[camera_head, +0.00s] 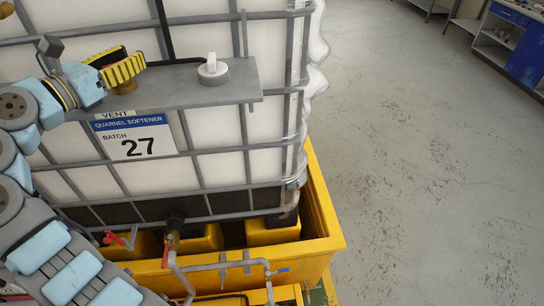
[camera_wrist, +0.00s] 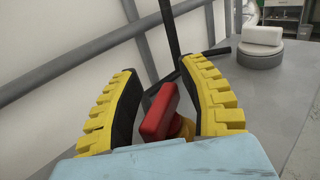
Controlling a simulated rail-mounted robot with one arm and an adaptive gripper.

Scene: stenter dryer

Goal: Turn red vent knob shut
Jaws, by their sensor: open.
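The red vent knob (camera_wrist: 158,112) shows in the wrist view as a blocky red handle on a brass-coloured body (camera_wrist: 183,128). It stands between the two yellow-and-black fingers of my gripper (camera_wrist: 160,70), which is open around it. A gap shows on the knob's left; contact on its right side cannot be told. In the head view my gripper (camera_head: 117,64) is over the left part of the grey shelf (camera_head: 185,87), above the VENT label (camera_head: 134,134). There the red handle is hidden by the fingers, and only a brass-coloured part (camera_head: 125,88) shows below them.
A white-handled grey cap (camera_head: 212,70) stands on the shelf to the right, also in the wrist view (camera_wrist: 262,45). Metal cage bars (camera_head: 245,120) surround the white tank behind. Red-handled valves (camera_head: 113,239) and a yellow basin (camera_head: 318,215) lie below. The floor at right is clear.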

